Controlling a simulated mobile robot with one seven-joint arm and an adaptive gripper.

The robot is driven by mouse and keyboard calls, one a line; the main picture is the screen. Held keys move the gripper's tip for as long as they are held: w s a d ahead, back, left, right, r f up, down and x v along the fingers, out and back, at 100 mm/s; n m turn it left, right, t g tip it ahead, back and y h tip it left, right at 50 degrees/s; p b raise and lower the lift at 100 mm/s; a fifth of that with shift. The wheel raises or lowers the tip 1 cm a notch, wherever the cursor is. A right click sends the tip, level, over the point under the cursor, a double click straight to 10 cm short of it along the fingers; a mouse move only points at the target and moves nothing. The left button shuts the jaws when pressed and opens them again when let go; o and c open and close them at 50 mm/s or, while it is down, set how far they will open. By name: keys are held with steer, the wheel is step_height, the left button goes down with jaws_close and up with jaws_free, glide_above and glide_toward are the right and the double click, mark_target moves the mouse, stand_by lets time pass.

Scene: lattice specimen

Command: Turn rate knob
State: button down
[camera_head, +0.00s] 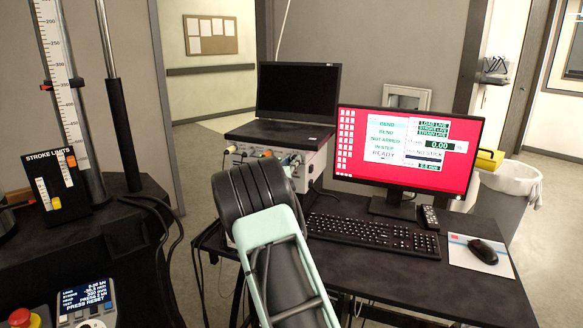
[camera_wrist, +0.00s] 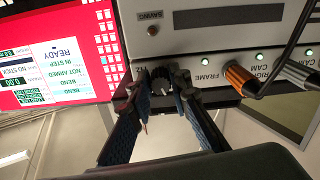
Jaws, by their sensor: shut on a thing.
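The rate knob (camera_wrist: 162,87) is a small dark knob with a pale mark, on the front of a white box (camera_wrist: 215,42) in the wrist view. A "Hz" label sits beside it. My gripper (camera_wrist: 163,77) has a finger on each side of the knob and is shut on it. The fingertips cover parts of its sides. In the head view the white box (camera_head: 312,168) stands under a laptop on the desk.
Beside the knob, an orange connector (camera_wrist: 243,80) and cables plug into the box near green lights. A monitor (camera_head: 405,150) reads "READY". A keyboard (camera_head: 372,232) and mouse (camera_head: 483,251) lie on the desk. A test frame with a stroke limits panel (camera_head: 57,183) stands left.

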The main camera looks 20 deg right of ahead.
steer(key=shift+r+m+b, duration=0.1)
steer(key=shift+m+b, duration=2.2)
steer(key=shift+m, duration=1.8)
steer(key=c, duration=1.8)
jaws_free()
steer(key=v, duration=1.2)
